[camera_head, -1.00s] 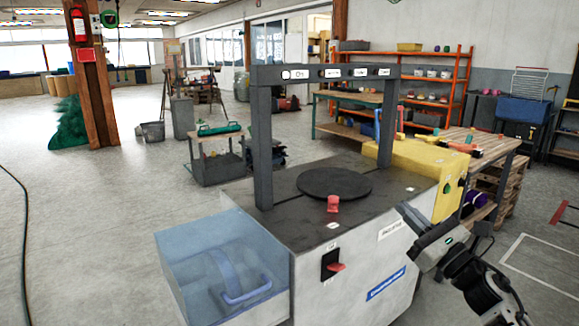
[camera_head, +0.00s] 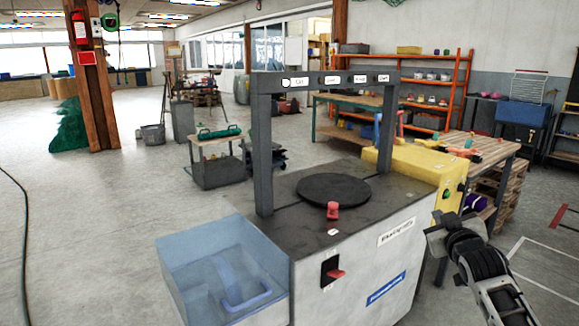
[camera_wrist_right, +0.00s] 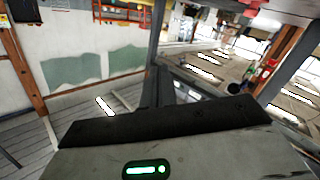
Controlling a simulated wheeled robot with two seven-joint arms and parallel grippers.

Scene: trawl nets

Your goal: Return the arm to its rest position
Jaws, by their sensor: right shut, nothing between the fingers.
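My right arm (camera_head: 485,270) comes in from the lower right of the head view. Its gripper (camera_head: 438,238) is beside the right side of the grey-white machine, near its yellow part. It is shut and empty, and its fingertips are hard to make out. My left gripper is not in view.
The machine (camera_head: 350,245) has a black turntable (camera_head: 333,188), a red knob (camera_head: 332,211) and a dark frame (camera_head: 264,140). A clear blue box (camera_head: 205,260) stands at its left. A wooden workbench (camera_head: 495,150) stands behind right. Floor is open at left.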

